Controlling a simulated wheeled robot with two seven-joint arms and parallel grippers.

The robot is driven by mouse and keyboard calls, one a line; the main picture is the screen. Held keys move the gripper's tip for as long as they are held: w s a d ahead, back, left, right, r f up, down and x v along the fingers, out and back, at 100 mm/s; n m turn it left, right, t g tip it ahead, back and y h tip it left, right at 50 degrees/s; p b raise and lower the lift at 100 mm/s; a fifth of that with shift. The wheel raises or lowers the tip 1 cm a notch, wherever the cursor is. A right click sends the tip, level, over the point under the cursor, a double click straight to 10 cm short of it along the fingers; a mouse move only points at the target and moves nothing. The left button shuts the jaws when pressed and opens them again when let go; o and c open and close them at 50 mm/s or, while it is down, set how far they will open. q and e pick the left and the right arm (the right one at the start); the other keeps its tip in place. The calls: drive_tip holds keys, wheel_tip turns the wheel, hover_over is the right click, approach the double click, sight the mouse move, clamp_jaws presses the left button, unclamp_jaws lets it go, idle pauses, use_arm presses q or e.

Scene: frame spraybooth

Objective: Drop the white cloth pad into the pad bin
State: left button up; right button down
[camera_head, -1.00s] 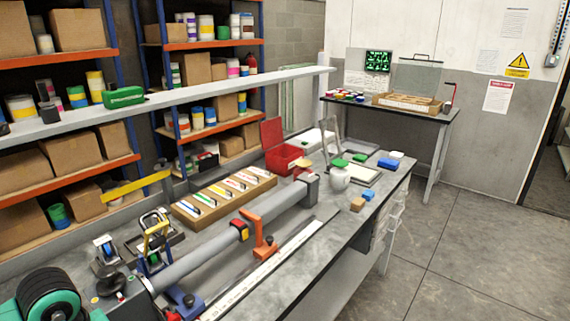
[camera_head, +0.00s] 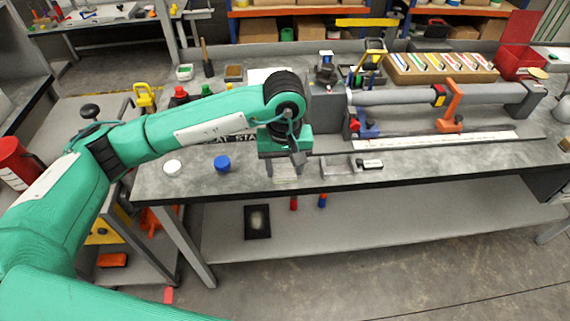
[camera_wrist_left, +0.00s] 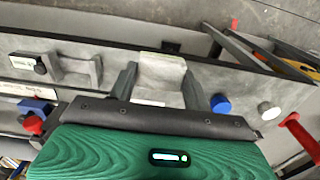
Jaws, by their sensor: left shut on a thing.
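My left gripper (camera_head: 284,160) hangs over the front edge of the grey workbench. It is shut on the white cloth pad (camera_wrist_left: 161,68), which spans both fingers in the left wrist view. In the head view the pad (camera_head: 285,171) shows only as a small pale patch under the gripper. A red bin (camera_head: 518,64) with a raised lid stands at the back right of the bench, well away from the gripper. I cannot tell whether it is the pad bin. My right gripper is not in view.
A blue cap (camera_head: 222,163) and a white cap (camera_head: 172,167) lie left of the gripper on the workbench (camera_head: 350,195). A small grey fixture (camera_head: 350,168) lies just right of it. A long grey tube with an orange clamp (camera_head: 450,105) lies behind. A lower shelf runs under the bench.

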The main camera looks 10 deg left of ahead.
use_arm(q)
drive_tip(key=s+a+f+m, duration=0.1)
drive_tip(key=s+a+f, duration=0.4)
drive_tip(key=f, duration=0.4)
drive_tip(key=s+a+f+m, duration=0.2)
drive_tip(key=s+a+f, duration=0.3)
drive_tip(key=f, duration=0.5)
drive_tip(key=shift+s+a+f, duration=0.15)
drive_tip(key=shift+s+a, duration=0.15)
drive_tip(key=shift+a, duration=0.9)
